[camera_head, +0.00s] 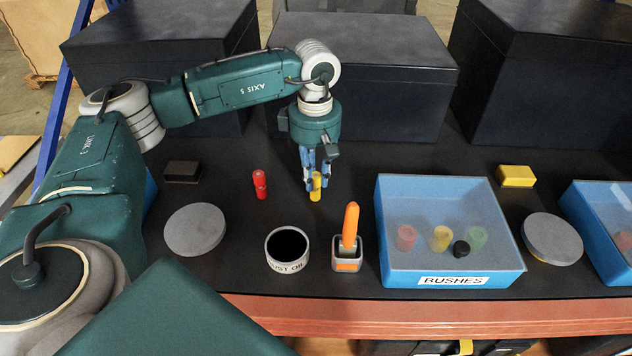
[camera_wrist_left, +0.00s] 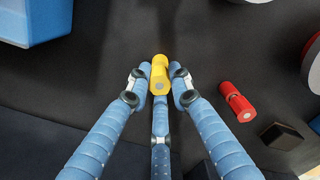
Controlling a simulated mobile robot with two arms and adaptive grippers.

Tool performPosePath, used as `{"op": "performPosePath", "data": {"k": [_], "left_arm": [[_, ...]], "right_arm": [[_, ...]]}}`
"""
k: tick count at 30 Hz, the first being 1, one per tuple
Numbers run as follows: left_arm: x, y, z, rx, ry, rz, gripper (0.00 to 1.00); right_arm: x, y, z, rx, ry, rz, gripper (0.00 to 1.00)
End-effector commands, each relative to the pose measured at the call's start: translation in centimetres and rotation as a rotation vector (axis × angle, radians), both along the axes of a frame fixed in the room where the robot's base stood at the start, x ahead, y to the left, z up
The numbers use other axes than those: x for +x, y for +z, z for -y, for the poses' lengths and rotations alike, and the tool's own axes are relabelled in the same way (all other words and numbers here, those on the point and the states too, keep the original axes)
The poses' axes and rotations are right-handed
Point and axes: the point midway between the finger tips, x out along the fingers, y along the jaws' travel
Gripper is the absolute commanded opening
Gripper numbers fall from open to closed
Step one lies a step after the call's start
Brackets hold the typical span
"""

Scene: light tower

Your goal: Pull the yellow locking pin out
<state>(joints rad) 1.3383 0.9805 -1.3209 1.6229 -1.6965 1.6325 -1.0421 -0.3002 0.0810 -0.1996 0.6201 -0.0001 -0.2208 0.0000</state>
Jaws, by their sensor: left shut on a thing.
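My left gripper (camera_head: 316,180) has its blue fingers closed around a yellow cylindrical piece (camera_head: 316,188), low over the dark bench. In the left wrist view the yellow piece (camera_wrist_left: 159,75) sits between the fingertips (camera_wrist_left: 158,88), its round end facing the camera. I cannot tell whether it touches the bench or is set in anything, or whether it is the locking pin. A similar red cylinder (camera_head: 259,184) is to its left in the head view; it also shows in the left wrist view (camera_wrist_left: 237,101). My right gripper is not in view.
A black-mouthed round pot (camera_head: 288,265) and a small holder (camera_head: 346,263) with an orange handle (camera_head: 350,225) stand in front. Grey discs (camera_head: 195,229) (camera_head: 552,238), a yellow block (camera_head: 515,176) and large dark boxes (camera_head: 383,85) surround.

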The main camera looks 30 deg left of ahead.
Motion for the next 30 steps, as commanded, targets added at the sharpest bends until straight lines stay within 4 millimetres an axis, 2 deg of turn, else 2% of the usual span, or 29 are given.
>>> {"op": "performPosePath", "data": {"k": [20, 30], "left_arm": [[0.0, 0.6, 0.0, 0.000, 0.000, 0.000, 0.00], [0.0, 1.8, 0.0, 0.000, 0.000, 0.001, 0.00]], "right_arm": [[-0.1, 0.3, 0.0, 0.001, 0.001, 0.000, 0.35], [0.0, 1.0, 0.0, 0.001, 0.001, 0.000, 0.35]]}}
